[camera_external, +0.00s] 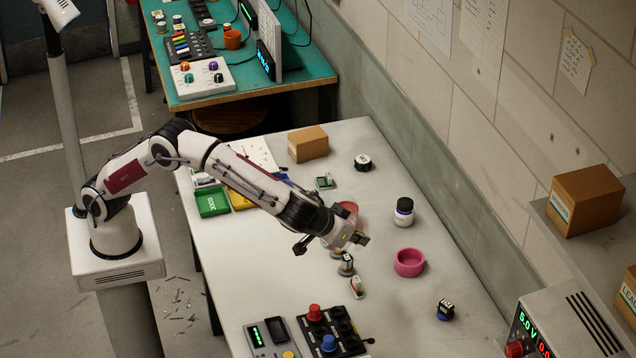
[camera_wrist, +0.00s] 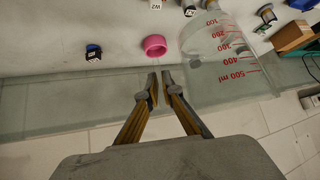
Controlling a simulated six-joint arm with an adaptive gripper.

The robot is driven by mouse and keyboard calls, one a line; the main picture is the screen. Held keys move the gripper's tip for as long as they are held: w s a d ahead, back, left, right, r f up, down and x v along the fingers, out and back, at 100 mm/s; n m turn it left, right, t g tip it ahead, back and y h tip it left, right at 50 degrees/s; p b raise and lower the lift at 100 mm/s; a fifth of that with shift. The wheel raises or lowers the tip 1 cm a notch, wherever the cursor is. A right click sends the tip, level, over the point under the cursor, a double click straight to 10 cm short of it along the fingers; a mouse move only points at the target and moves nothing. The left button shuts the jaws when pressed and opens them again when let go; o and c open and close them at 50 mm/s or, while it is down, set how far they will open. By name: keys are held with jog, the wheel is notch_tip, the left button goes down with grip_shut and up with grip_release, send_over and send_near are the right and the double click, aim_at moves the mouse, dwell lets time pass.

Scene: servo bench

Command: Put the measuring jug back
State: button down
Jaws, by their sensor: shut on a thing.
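The measuring jug (camera_wrist: 222,62) is clear, with red volume marks up to 500 ml. It fills the right of centre in the wrist view, with its 500 ml end toward the camera. My gripper (camera_wrist: 160,82) is shut on the jug at its left side; the exact place of contact is hard to make out. In the external view my gripper (camera_external: 360,240) is over the white table (camera_external: 300,262), and the jug is mostly hidden or too faint there. I cannot tell whether its base touches the table.
A pink ring-shaped dish (camera_external: 409,262) stands right of my gripper. A white bottle with a dark cap (camera_external: 404,211) is behind it. Small parts (camera_external: 346,264) stand just in front. A dark block (camera_external: 445,309) lies front right. A button box (camera_external: 331,332) is at the front. A cardboard box (camera_external: 308,144) stands at the back.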

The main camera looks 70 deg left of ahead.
jog(key=s+a+f+n+g+y, duration=0.2)
jog(key=s+a+f+n+y, duration=0.1)
jog(key=s+a, duration=0.6)
jog(key=s+f+n, duration=0.1)
jog(key=s, duration=0.2)
jog(key=shift+a+f, duration=0.3)
jog(key=shift+a, duration=0.1)
jog(key=shift+n, duration=0.3)
jog(key=shift+f, duration=0.1)
notch_tip(320, 180, down, 6)
dwell(0.5)
jog(key=shift+f, duration=1.9)
jog(key=shift+f, duration=0.1)
